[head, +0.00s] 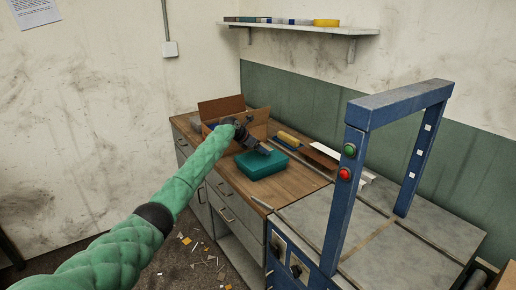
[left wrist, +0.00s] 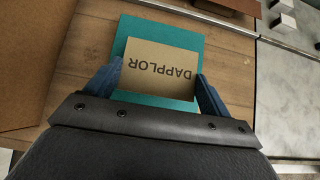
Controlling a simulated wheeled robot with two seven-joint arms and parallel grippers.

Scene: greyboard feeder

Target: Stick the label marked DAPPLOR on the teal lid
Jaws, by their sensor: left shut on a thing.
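The teal lid (head: 262,165) lies on the wooden worktop beside the cardboard box. It also shows in the left wrist view (left wrist: 128,40), under and around the label. The tan label marked DAPPLOR (left wrist: 160,68) is held between the blue fingers of my left gripper (left wrist: 162,88), its text upside down in that view. The label is over the lid; whether it touches the lid I cannot tell. In the head view my left gripper (head: 262,150) is at the far side of the lid, and the label is not clearly visible there. My right gripper is not in view.
An open cardboard box (head: 222,107) stands behind the lid. A yellow item (head: 288,138) and a long metal rail (head: 293,155) lie to the right. A blue frame (head: 398,104) with green and red buttons rises over the grey surface at the right.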

